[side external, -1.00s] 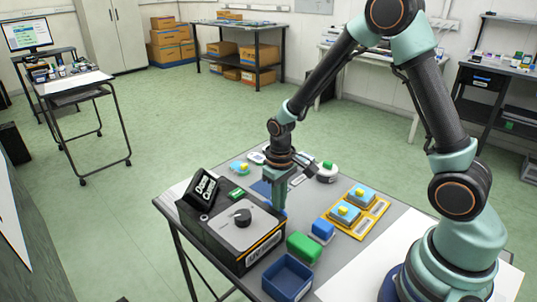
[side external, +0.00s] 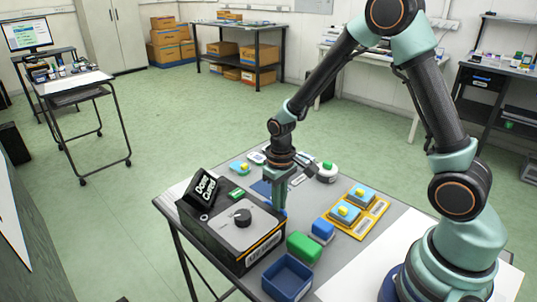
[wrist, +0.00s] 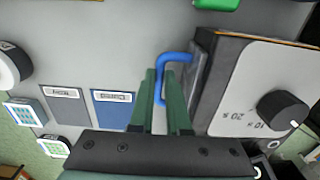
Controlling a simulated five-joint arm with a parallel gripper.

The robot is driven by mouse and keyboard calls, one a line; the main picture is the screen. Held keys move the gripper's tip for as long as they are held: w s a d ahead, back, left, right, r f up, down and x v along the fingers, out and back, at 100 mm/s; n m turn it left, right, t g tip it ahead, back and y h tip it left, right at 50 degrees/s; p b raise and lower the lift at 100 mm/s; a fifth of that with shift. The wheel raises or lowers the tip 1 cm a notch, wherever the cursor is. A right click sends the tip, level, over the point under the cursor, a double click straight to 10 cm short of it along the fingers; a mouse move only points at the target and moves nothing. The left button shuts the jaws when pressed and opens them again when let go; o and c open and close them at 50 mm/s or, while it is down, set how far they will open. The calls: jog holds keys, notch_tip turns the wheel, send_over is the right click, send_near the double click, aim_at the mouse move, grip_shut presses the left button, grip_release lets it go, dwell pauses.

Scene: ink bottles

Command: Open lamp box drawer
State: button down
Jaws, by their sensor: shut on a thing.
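The lamp box (side external: 232,236) is a dark box with a grey top, a black dial and an orange-edged label strip, at the front left of the table. Its dial panel (wrist: 248,88) fills the right of the wrist view. A blue loop handle (wrist: 176,57) stands out from the grey drawer front (wrist: 199,72) on the box's side. My gripper (wrist: 160,76) has its green fingers shut on the outer bar of this handle. In the side view my gripper (side external: 279,208) points down beside the box and mostly hides the handle. I cannot tell whether the drawer is slightly out.
A green block (side external: 304,247), a blue block (side external: 322,230) and an open blue bin (side external: 287,277) stand close to the box. A yellow tray (side external: 372,216) holds blue-topped bottles. A black sign (side external: 202,189) stands on the box. Grey and blue mats (wrist: 112,109) lie left of my fingers.

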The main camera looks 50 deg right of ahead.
jog(key=d, duration=1)
jog(key=shift+w, duration=0.1)
jog(key=shift+a, duration=0.1)
jog(key=c, duration=0.9)
grip_release()
notch_tip(320, 180, up, 12)
jog(key=shift+r, duration=0.1)
notch_tip(320, 180, up, 7)
